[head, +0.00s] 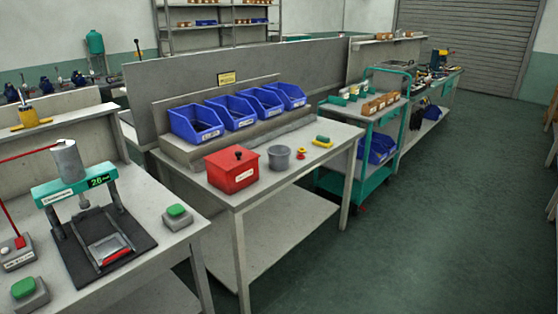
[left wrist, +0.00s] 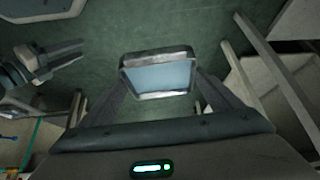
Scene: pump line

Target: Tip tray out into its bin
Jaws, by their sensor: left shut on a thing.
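In the left wrist view my left gripper (left wrist: 160,82) is shut on a small tray (left wrist: 160,95) with a silvery rim and a plain pale blue face. The tray is held clear over the green floor. No loose contents show on it. In the head view several blue bins (head: 196,123) with white labels stand in a row on the middle bench; the labels are too small to read. Neither gripper shows in the head view. A grey jaw-like part at the left of the left wrist view seems to be my right gripper (left wrist: 68,58); its opening is unclear.
The middle bench (head: 262,190) also holds a red box (head: 232,170), a grey cup (head: 279,157) and small yellow parts. A press (head: 85,190) stands on the left bench. A green trolley (head: 362,110) stands beyond. The floor (head: 420,220) at the right is clear.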

